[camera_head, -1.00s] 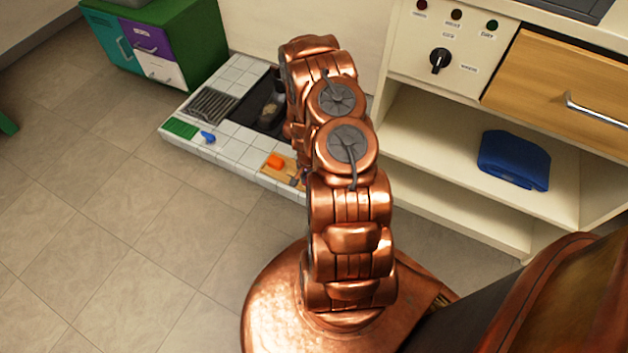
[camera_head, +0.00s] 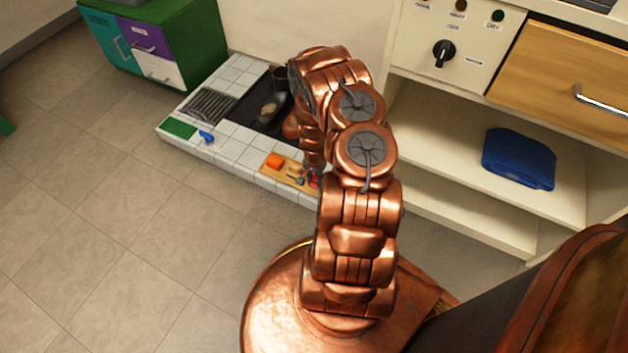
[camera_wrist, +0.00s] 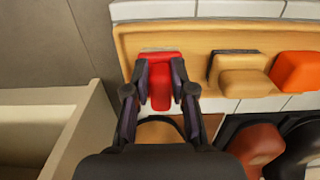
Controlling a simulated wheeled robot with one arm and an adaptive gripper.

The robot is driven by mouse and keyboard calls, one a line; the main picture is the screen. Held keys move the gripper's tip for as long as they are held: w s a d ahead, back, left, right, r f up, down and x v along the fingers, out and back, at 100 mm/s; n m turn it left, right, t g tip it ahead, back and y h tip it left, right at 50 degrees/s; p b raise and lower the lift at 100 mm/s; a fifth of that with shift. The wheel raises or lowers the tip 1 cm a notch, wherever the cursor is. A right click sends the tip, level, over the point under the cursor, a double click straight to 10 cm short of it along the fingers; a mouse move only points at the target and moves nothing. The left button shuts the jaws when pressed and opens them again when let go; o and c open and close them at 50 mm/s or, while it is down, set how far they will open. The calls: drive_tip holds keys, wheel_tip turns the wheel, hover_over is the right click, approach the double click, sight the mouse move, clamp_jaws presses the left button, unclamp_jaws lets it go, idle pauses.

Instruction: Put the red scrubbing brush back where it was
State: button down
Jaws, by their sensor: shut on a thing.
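In the wrist view my gripper (camera_wrist: 160,68) is shut on the red scrubbing brush (camera_wrist: 161,92), with one finger on each side of it. The brush is over the left end of a wooden board (camera_wrist: 200,36); I cannot tell whether it touches the board. In the head view a little of the red brush (camera_head: 315,182) shows below my gripper (camera_head: 314,172), at the right end of the board (camera_head: 268,178). My arm hides part of that area.
On the board, a tan wooden block-like item (camera_wrist: 243,82) and an orange block (camera_wrist: 299,72) stand right of the brush in the wrist view. A dark basin (camera_head: 250,118) in the white tiled slab lies behind. A cream cabinet (camera_head: 470,222) stands close to the right.

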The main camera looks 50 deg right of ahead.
drive_tip(key=shift+f, duration=0.15)
drive_tip(key=c, duration=1)
unclamp_jaws()
